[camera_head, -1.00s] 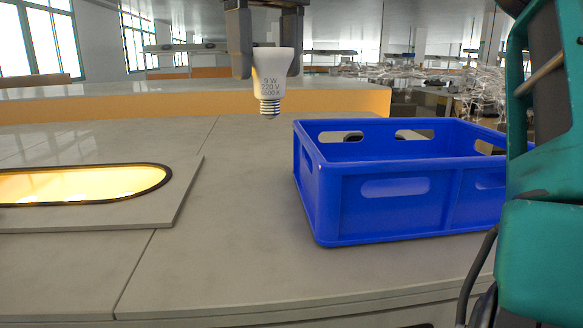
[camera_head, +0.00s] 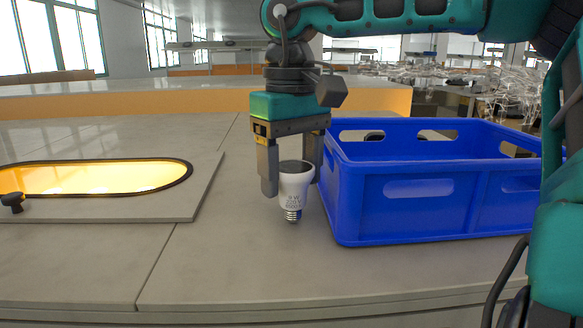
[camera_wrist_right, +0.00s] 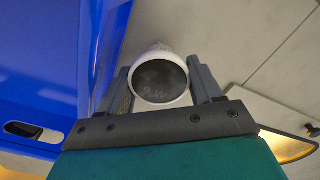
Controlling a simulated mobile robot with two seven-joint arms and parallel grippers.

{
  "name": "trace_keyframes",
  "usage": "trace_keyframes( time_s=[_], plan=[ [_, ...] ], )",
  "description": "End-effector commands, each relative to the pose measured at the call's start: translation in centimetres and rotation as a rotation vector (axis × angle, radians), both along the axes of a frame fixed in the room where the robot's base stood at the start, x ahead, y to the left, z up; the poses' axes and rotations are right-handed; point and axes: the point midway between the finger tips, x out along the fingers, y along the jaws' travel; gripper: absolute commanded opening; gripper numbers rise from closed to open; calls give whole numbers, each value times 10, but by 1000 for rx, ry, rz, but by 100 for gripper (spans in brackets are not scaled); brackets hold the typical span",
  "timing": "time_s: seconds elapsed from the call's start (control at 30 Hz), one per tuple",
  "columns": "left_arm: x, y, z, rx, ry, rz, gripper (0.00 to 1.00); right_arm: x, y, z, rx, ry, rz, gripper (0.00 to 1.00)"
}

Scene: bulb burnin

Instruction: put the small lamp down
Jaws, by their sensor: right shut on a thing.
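The small lamp is a white bulb (camera_head: 294,188) with printed text and a metal screw base that points down. My right gripper (camera_head: 292,178) comes from above and is shut on the lamp's wide upper part, one finger on each side. The screw base is close above the grey worktop or touching it; I cannot tell which. In the right wrist view the lamp's round dark end (camera_wrist_right: 160,80) faces the camera between the two fingers. My left gripper is not in view.
A blue crate (camera_head: 430,216) stands close to the right of the gripper. A lit yellow oval window (camera_head: 90,178) in a raised grey plate lies to the left, with a small black knob (camera_head: 13,201) near it. The worktop (camera_head: 230,260) in front is clear.

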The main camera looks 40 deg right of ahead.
Motion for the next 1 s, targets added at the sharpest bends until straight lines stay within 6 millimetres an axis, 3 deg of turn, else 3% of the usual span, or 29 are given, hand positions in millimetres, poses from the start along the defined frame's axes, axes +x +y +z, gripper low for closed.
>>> trace_keyframes(
  time_s=[0.27,0.3,0.4,0.77,1.0],
  plan=[
    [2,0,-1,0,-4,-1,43,0,0,-3,0,1,0,29],
    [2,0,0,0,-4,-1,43,0,0,-2,0,1,0,68],
    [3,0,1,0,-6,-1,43,0,0,-2,0,1,0,77],
    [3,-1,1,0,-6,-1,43,0,0,7,0,-1,0,77],
    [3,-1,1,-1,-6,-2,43,1,0,54,0,-4,-2,77]
  ],
)
